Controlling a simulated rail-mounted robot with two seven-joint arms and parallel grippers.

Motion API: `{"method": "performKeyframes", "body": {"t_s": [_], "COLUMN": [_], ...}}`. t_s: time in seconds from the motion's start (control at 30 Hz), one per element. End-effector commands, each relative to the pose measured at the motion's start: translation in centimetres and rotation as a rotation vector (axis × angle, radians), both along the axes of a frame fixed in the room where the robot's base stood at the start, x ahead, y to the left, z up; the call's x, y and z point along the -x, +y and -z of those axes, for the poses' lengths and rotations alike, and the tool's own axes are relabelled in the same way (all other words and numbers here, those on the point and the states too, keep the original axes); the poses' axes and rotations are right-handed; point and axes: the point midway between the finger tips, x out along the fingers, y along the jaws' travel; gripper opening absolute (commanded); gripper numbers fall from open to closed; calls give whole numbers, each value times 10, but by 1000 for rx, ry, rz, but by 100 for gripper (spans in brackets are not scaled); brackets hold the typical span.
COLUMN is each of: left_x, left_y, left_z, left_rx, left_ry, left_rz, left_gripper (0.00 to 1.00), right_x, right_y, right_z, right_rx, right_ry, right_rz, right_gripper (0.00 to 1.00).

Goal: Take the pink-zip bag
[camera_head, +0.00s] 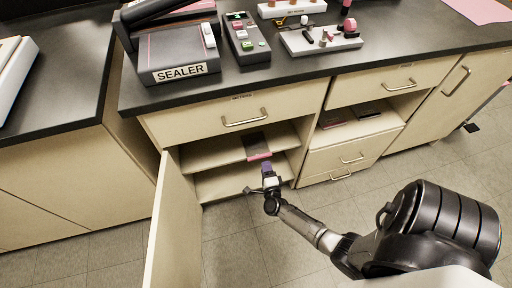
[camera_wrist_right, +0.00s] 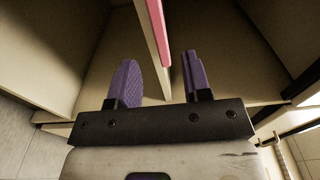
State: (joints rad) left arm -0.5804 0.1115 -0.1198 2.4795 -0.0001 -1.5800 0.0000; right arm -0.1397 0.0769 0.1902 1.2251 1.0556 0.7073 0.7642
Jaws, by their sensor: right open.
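The pink-zip bag (camera_head: 255,141) lies on the upper shelf inside the open cabinet; it is dark, with its pink zip edge at the shelf's front lip. The pink strip (camera_wrist_right: 155,28) also shows in the right wrist view, above and between the fingers. My right gripper (camera_head: 267,168) is in front of and just below that edge. Its purple fingers (camera_wrist_right: 160,78) are apart, with nothing visibly held between them. I cannot tell how far the fingertips are from the bag. My left gripper is not in view.
The open cabinet door (camera_head: 175,230) stands left of my right arm. An open compartment (camera_head: 350,133) to the right holds dark flat items (camera_head: 367,113). The sealer (camera_head: 180,55) and a control box (camera_head: 245,40) stand on the dark counter. The floor in front is clear.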

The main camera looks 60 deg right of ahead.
Motion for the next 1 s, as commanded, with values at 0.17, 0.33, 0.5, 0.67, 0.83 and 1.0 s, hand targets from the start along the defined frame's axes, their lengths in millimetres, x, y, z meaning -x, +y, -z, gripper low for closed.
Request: {"method": "performKeyframes", "body": {"t_s": [0.17, 0.33, 0.5, 0.67, 0.83, 1.0], "left_x": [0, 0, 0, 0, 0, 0], "left_y": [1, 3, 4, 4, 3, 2], "left_z": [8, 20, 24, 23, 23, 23], "left_rx": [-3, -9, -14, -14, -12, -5], "left_ry": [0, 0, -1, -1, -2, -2], "left_rz": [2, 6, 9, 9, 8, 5], "left_gripper": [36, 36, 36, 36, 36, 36], "right_x": [-10, -26, -37, -37, -37, -37], "right_y": [-9, -25, -35, -35, -35, -35], "right_z": [1, 1, -1, -2, -2, -2], "right_rx": [3, 2, 2, 1, 1, 1], "right_ry": [-1, -2, -1, 1, 1, 1], "right_rz": [-1, 0, 0, 0, 0, 0], "right_gripper": [45, 45, 45, 45, 32, 16]}}
